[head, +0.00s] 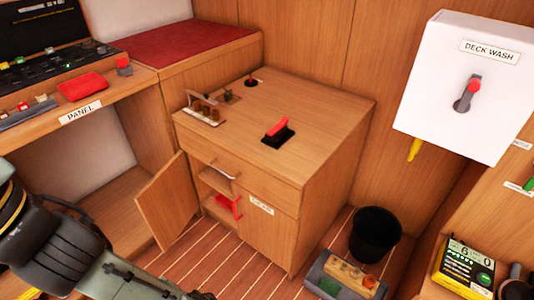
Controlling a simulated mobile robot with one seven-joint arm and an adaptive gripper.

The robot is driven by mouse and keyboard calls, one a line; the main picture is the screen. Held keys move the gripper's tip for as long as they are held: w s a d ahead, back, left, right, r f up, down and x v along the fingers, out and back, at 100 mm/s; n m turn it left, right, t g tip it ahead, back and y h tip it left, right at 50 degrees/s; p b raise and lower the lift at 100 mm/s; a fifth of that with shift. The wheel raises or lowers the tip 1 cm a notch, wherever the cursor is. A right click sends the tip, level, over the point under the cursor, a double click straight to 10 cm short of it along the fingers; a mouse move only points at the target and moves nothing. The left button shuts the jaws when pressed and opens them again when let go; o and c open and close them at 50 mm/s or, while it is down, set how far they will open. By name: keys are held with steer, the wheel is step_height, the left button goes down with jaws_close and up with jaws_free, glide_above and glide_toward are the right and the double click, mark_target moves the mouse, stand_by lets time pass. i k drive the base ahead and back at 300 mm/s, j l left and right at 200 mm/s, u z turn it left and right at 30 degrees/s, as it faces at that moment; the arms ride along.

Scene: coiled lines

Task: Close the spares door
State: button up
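A wooden cabinet (310,135) stands in the middle of the head view. A wooden door (168,203) hangs open at its left, swung out from the front. Behind it the opening shows a shelf (217,182) and a red item (227,207) low inside. A small white label (262,205) is on the front panel right of the opening; its text is too small to read surely. My arm enters at the lower left and runs down to the bottom edge, apart in the picture from the door. My gripper's fingers are not visible.
A black bucket (375,235) and a grey tray (320,283) with items stand on the floor at right. The PANEL bench (130,75) is at left. A white DECK WASH box (440,120) hangs at right.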

mark_target(168, 202)
steer(key=k+j+z, duration=0.1)
steer(key=k, duration=0.2)
steer(key=i+j+u, duration=0.1)
steer(key=i+j, duration=0.15)
steer(key=j, duration=0.25)
steer(key=i+j, duration=0.25)
steer(key=j, duration=0.2)
steer(key=i+j+u, duration=0.15)
steer(key=i+j, duration=0.15)
steer(key=j, duration=0.15)
